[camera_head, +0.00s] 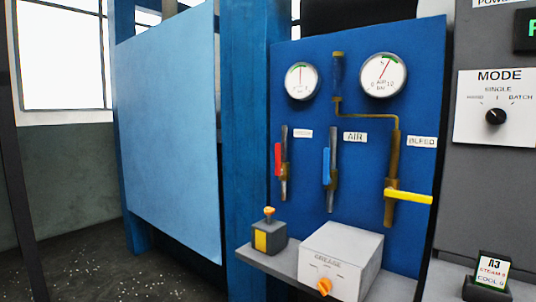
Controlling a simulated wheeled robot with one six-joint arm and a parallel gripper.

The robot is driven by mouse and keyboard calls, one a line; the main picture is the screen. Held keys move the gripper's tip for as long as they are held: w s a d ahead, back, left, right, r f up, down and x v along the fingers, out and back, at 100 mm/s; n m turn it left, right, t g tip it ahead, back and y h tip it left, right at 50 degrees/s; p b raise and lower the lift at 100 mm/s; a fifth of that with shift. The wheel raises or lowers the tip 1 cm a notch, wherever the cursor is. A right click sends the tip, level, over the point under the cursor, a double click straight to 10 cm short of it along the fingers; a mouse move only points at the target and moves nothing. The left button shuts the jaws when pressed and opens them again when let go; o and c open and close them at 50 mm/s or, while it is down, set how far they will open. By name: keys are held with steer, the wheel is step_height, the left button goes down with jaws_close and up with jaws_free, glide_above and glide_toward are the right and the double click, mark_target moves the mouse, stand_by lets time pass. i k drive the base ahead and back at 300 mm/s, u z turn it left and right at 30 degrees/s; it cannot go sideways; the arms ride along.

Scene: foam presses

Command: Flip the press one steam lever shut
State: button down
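A red lever (278,159) stands upright, along its short grey vertical pipe (284,182), at the left of the blue valve panel (305,222). The small white label (303,134) beside it is too blurred to read, so I cannot confirm that it is the steam lever. A blue lever (326,166) stands upright beside the "AIR" label (355,137). A yellow lever (410,197) lies horizontal across a brass pipe (391,160) below the "BLEED" label (422,142). My gripper is not in view.
Two round gauges (383,75) sit above the levers. A shelf (282,268) below juts out with a grey "GREASE" box (340,262) and a small box with an orange knob (269,237). A grey control cabinet (493,190) stands right. Speckled floor (90,268) shows at lower left.

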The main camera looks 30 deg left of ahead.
mark_target(279, 172)
steer(key=u, duration=0.65)
steer(key=i, duration=0.8)
steer(key=u, duration=0.9)
